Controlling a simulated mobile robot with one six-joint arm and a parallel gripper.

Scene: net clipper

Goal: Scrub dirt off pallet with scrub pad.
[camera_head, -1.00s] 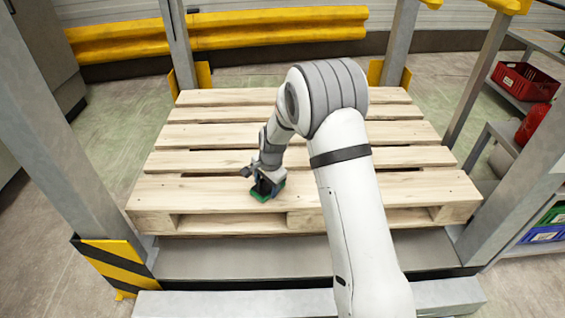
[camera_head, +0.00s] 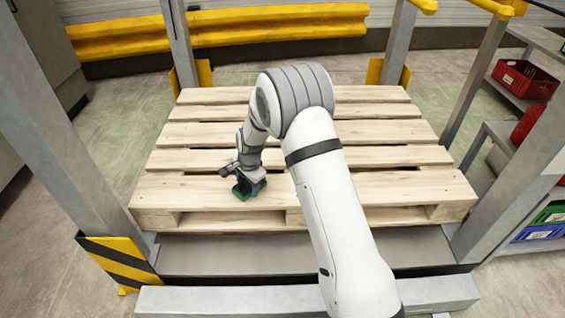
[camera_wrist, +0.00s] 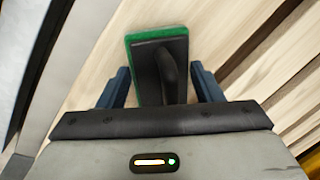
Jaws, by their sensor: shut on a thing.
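The scrub pad (camera_head: 242,195) is green with a black holder, and it rests on the front board of the wooden pallet (camera_head: 340,192), left of centre. In the wrist view the scrub pad (camera_wrist: 160,62) lies on pale boards, with its black handle between two blue fingers. My gripper (camera_head: 246,186) is shut on the scrub pad's handle; it also shows in the wrist view (camera_wrist: 166,88). No clear dirt patch shows on the visible boards. My arm hides part of the pallet's middle and right.
Grey posts (camera_head: 70,150) stand around the pallet, with a black-and-yellow guard (camera_head: 118,262) at the front left. A grey ledge (camera_head: 240,300) runs along the front. Shelves at right hold a red crate (camera_head: 525,80) and a blue crate (camera_head: 540,232).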

